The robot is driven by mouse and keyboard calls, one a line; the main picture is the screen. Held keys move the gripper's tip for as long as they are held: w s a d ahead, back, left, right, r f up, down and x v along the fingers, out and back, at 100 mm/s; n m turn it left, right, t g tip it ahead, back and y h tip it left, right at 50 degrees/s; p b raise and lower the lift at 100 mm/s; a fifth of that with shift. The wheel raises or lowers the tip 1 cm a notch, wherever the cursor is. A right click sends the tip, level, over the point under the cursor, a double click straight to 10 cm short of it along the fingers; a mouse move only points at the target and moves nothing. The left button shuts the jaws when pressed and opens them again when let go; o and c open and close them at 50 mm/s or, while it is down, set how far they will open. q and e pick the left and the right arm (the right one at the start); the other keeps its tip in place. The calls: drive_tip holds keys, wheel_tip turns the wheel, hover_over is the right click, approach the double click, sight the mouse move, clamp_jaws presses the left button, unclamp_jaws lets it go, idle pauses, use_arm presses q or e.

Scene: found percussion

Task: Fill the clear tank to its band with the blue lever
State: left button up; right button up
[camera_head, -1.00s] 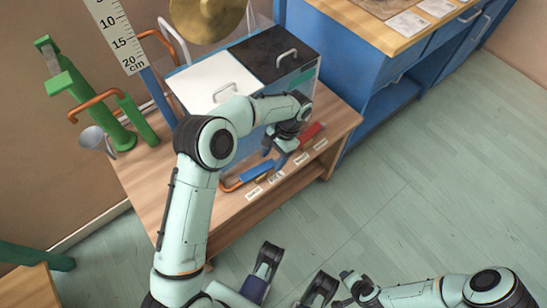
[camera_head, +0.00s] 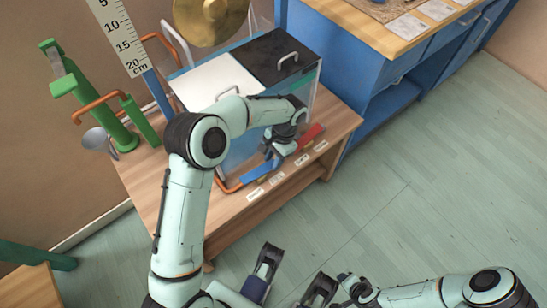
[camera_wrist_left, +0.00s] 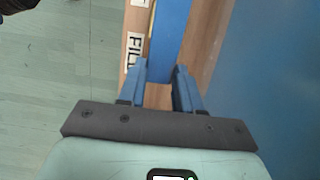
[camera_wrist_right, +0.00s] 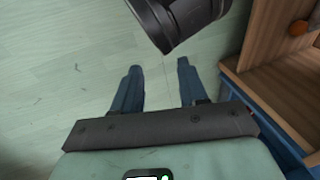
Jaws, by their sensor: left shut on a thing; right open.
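The tank unit (camera_head: 240,150) stands on a wooden bench, with a white lid (camera_head: 214,82) and a black lid (camera_head: 273,55). My left arm crosses its front, and I cannot make out the water level or the band. The blue lever (camera_head: 257,173) is low at the tank's front, above the bench edge. My left gripper (camera_head: 277,154) is shut on it. In the left wrist view the blue lever (camera_wrist_left: 171,35) runs between the fingers (camera_wrist_left: 160,68), beside a label reading FILL (camera_wrist_left: 134,48). My right gripper (camera_wrist_right: 158,67) is open and empty over the floor.
A red lever (camera_head: 311,134) lies right of my left gripper. An orange handle (camera_head: 229,188) is to the left. A green pump-like stand (camera_head: 108,112), ruler (camera_head: 121,38) and brass disc (camera_head: 210,20) stand behind. A blue cabinet (camera_head: 376,105) adjoins the bench. Floor at right is clear.

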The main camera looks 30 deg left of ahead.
use_arm(q)
drive_tip(key=shift+s+a+r+t+h+p, duration=0.15)
drive_tip(key=shift+s+r+t+h+p, duration=0.2)
drive_tip(key=shift+r+t+h+p, duration=0.45)
drive_tip(key=shift+s+a+r+t+b, duration=0.1)
drive_tip(key=shift+s+t+b, duration=0.1)
drive_tip(key=shift+t, duration=0.4)
drive_tip(key=shift+s+r+t+b, duration=0.1)
drive_tip(key=shift+t+b, duration=0.05)
drive_tip(key=shift+t, duration=0.45)
drive_tip(key=shift+s+a+r+t+h, duration=0.1)
drive_tip(key=shift+s+r+t+h, duration=0.25)
drive_tip(key=shift+t, duration=0.35)
use_arm(e)
drive_tip(key=shift+s+a+r+g, duration=0.35)
drive_tip(key=shift+s+r, duration=0.2)
drive_tip(key=shift+s, duration=0.25)
use_arm(q)
drive_tip(key=shift+w+f, duration=0.1)
drive_tip(key=o, duration=1)
drive_tip(key=shift+o, duration=0.2)
use_arm(e)
drive_tip(key=shift+a, duration=0.1)
